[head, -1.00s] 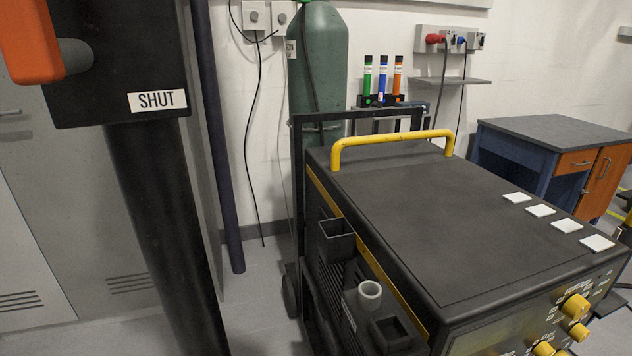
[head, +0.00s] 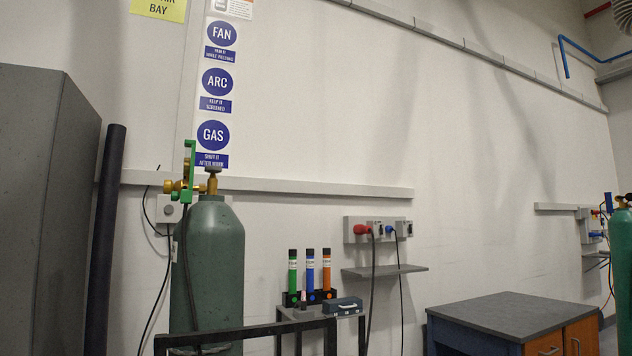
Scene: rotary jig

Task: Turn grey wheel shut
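A grey-green gas cylinder (head: 208,275) stands upright against the wall at the left in the head view. A brass valve (head: 212,184) sits on its top, with a small dark grey wheel (head: 212,170) on it. The wheel is too small here to tell how far it is turned. A brass regulator (head: 178,186) and a green upright part (head: 189,168) are just left of the valve. My gripper is not in view.
A black rail frame (head: 250,333) stands in front of the cylinder. A grey cabinet (head: 40,200) and a dark pole (head: 104,240) are at the left. Three coloured tubes (head: 311,270) stand right of the cylinder. A workbench (head: 510,318) is at the lower right.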

